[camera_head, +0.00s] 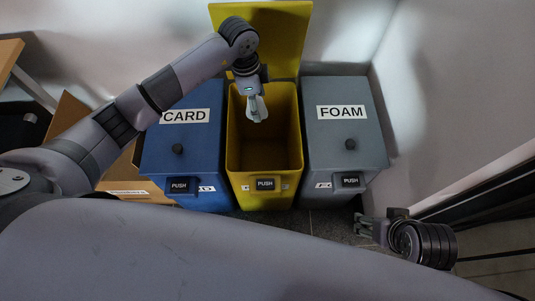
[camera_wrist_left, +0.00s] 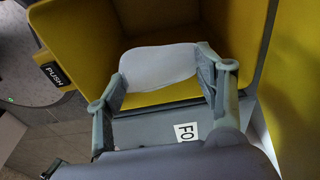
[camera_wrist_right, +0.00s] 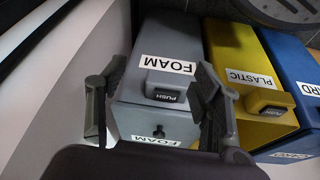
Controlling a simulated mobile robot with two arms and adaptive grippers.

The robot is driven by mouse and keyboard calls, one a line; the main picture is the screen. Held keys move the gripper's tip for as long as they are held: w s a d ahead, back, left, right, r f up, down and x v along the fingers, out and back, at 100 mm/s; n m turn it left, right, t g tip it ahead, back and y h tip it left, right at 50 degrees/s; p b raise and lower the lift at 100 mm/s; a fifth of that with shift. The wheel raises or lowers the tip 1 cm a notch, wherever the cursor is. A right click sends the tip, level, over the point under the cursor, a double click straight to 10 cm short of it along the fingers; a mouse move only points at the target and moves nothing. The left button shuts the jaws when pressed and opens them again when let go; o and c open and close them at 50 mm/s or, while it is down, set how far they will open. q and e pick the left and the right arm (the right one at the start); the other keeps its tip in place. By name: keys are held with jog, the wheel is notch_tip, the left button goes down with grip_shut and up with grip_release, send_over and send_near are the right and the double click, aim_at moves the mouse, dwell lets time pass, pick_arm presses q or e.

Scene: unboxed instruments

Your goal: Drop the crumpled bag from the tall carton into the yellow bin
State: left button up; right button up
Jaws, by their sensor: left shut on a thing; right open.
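The crumpled bag (camera_head: 258,110), a pale grey-white piece, is held in my left gripper (camera_head: 255,97). In the left wrist view the bag (camera_wrist_left: 160,68) spans between the two fingers. The yellow bin (camera_head: 265,190) stands in the middle of three bins with its lid (camera_head: 275,30) raised. The gripper and bag are over the bin's open mouth, towards its back; their exact height is hard to tell. A brown carton (camera_head: 128,180), partly hidden behind my left arm, stands left of the bins. My right gripper (camera_head: 370,228) is open and empty, low at the right.
A closed blue CARD bin (camera_head: 195,145) stands left of the yellow bin. A closed grey FOAM bin (camera_head: 340,130) stands right of it, and also shows in the right wrist view (camera_wrist_right: 175,50). A wall (camera_head: 440,80) bounds the right side.

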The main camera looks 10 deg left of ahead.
pick_arm(q)
notch_tip(320, 180, down, 2)
jog(key=shift+f+b, duration=0.1)
jog(key=shift+b, duration=1)
jog(key=shift+f+b, duration=0.6)
jog(key=shift+b, duration=0.1)
pick_arm(e)
jog(key=w+a+r+t+y, duration=0.1)
jog(key=w+a+r+t, duration=0.1)
jog(key=w+r+t, duration=0.3)
jog(key=w+a+r+t+y, duration=0.1)
jog(key=w+a+t, duration=0.15)
jog(key=w, duration=0.45)
pick_arm(q)
jog(key=shift+f+b, duration=0.6)
jog(key=shift+b, duration=0.05)
jog(key=shift+f+b, duration=0.6)
jog(key=shift+b, duration=0.1)
pick_arm(e)
jog(key=w+a+r+t+y, duration=0.1)
jog(key=w+r+t, duration=0.1)
jog(key=r+t, duration=0.2)
jog(key=w+a+r+t+y, duration=0.1)
jog(key=w+r+t, duration=0.1)
jog(key=r, duration=0.6)
jog(key=shift+w+a+n+t+y, duration=0.15)
jog(key=shift+a+n+t+y, duration=0.2)
jog(key=shift+t, duration=0.5)
jog(key=shift+d, duration=0.1)
